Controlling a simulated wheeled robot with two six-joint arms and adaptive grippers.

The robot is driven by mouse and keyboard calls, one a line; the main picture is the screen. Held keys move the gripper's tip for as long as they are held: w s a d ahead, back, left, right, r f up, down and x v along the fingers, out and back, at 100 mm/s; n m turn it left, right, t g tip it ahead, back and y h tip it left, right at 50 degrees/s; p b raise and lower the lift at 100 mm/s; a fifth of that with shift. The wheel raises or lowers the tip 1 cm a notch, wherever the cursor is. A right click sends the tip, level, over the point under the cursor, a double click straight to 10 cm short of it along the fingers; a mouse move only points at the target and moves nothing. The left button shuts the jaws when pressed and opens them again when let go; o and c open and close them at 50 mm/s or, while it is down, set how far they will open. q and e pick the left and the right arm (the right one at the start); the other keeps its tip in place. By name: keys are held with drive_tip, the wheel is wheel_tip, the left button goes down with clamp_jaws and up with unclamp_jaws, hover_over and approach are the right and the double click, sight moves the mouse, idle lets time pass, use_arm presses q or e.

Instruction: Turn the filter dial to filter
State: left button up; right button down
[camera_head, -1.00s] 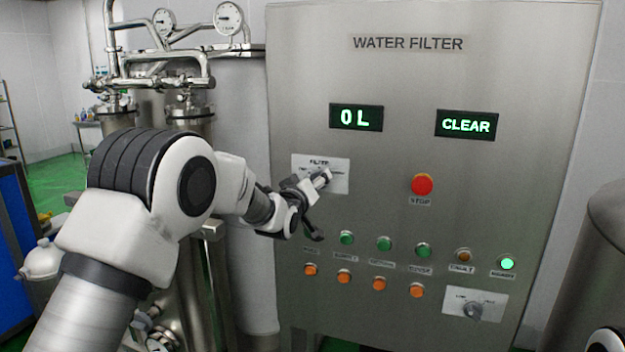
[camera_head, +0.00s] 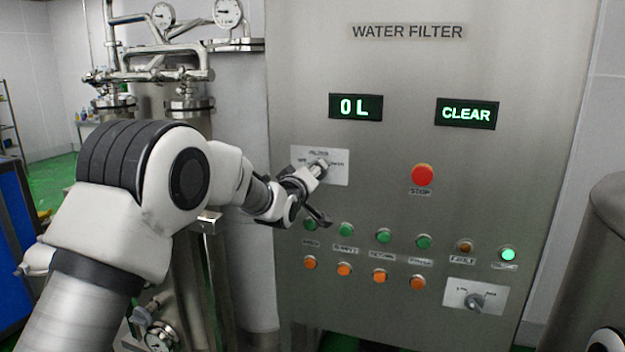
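The filter dial (camera_head: 319,168) sits on a pale label plate (camera_head: 338,176) at the upper left of the steel water filter panel (camera_head: 420,60). My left gripper (camera_head: 318,183) is at the dial's lower left, its dark fingers close to the knob. One finger reaches down and to the right, spread away from the dial, so the gripper looks open. Whether it touches the knob I cannot tell. The knob's pointer direction is too small to read. The displays read "0 L" (camera_head: 355,107) and "CLEAR" (camera_head: 466,113). My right gripper is out of view.
Below the dial are green buttons (camera_head: 383,236) and orange lamps (camera_head: 379,277), close to my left gripper. A red stop button (camera_head: 422,174) and a second dial (camera_head: 473,300) are further right. Pipes and gauges (camera_head: 228,13) stand left; a steel tank (camera_head: 608,250) stands right.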

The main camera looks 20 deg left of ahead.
use_arm(q)
drive_tip(key=n+b, duration=0.4)
drive_tip(key=n, duration=0.4)
drive_tip(key=shift+a+f+n, duration=0.1)
drive_tip(key=shift+f+n, duration=0.05)
drive_tip(key=shift+n, duration=0.25)
idle(0.4)
drive_tip(key=o, duration=1.1)
drive_tip(key=shift+o, duration=0.2)
drive_tip(key=shift+w, duration=0.2)
drive_tip(key=shift+f, duration=0.1)
drive_tip(key=s, duration=1.2)
drive_tip(key=shift+a, duration=0.15)
